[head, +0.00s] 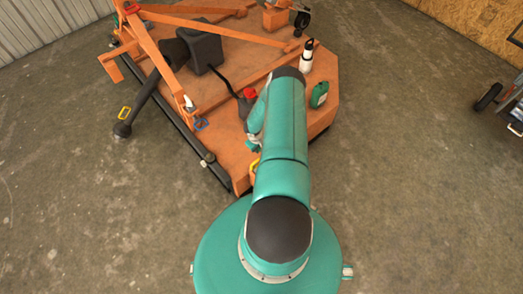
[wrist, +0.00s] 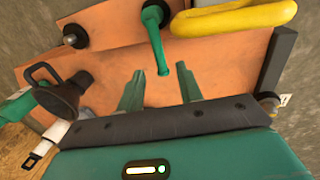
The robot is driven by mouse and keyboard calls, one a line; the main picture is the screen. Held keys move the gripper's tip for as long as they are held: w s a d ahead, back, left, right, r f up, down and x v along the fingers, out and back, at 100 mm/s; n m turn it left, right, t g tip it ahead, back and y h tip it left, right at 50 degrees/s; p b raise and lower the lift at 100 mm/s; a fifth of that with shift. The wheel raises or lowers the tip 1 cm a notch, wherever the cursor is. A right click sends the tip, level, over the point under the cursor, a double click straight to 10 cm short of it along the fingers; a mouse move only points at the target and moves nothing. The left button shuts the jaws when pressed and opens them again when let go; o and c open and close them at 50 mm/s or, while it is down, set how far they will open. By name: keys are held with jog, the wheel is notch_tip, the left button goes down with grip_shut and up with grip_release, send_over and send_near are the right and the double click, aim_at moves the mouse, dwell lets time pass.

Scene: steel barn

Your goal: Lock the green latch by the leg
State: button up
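The green latch (wrist: 156,40) shows in the wrist view at top centre. It is a round-barred lever with a pivot at its upper end, and its free end points down toward my gripper. My gripper (wrist: 160,69) is open, with its two green fingers apart over the orange deck. The latch's free end is seen between the fingertips; I cannot tell whether they touch. In the head view my arm covers the latch and most of my gripper. I cannot make out the leg beside the latch for certain.
A thick yellow loop handle (wrist: 237,18) lies just right of the latch. A black funnel-like part (wrist: 62,92) is at left.

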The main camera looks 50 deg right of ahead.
jog(key=shift+s+d+f, duration=0.1)
jog(key=shift+d+f, duration=0.1)
jog(key=shift+f, duration=0.85)
jog(key=shift+d+f, duration=0.15)
jog(key=shift+f, duration=0.9)
grip_shut()
